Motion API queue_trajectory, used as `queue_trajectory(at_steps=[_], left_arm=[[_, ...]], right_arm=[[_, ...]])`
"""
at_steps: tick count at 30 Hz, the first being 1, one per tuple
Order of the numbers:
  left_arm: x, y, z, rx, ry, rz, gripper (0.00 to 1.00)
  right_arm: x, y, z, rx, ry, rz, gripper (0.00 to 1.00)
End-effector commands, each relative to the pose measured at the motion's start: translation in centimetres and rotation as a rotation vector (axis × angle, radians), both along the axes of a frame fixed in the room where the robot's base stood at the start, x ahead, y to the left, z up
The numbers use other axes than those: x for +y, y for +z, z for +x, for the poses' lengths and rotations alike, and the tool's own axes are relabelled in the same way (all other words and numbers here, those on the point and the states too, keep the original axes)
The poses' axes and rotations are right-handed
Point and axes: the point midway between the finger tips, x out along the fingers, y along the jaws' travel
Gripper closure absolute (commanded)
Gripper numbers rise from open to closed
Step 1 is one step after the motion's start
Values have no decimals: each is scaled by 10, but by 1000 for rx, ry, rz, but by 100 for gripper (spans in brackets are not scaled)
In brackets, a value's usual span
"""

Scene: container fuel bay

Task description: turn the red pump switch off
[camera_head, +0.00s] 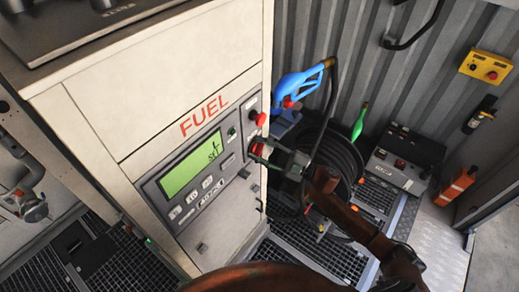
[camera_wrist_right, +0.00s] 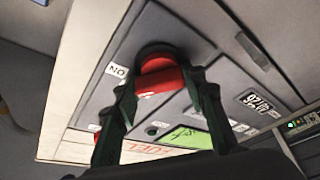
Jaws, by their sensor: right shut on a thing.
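The red pump switch (camera_wrist_right: 160,77) is a red handle in a dark round mount on the grey panel of the fuel pump (camera_head: 95,120). An "ON" label is beside it in the wrist view. My right gripper (camera_wrist_right: 162,98) has its dark green fingers on either side of the red handle, shut on it. In the head view the right gripper (camera_head: 262,152) reaches the panel's right edge from the right, and its fingers mostly hide the switch. The switch's exact angle is hard to tell. My left gripper is not in view.
A red knob (camera_head: 260,119) sticks out just above my right gripper. A lit green display (camera_head: 193,165) is left of it. A blue fuel nozzle (camera_head: 298,85) and a coiled black hose (camera_head: 325,165) are close behind my right arm. A grey control box (camera_head: 405,160) stands at right.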

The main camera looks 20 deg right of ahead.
Motion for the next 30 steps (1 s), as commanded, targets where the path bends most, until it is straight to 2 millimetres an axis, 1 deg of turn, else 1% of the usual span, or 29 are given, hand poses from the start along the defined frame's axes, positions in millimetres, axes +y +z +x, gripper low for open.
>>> queue_trajectory(at_steps=[15,22,30], left_arm=[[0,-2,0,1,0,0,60],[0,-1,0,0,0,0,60],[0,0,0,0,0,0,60]], right_arm=[[0,2,0,-288,-1,-366,86],[1,2,0,-374,-3,-474,86],[1,2,0,-425,-5,-540,86]])
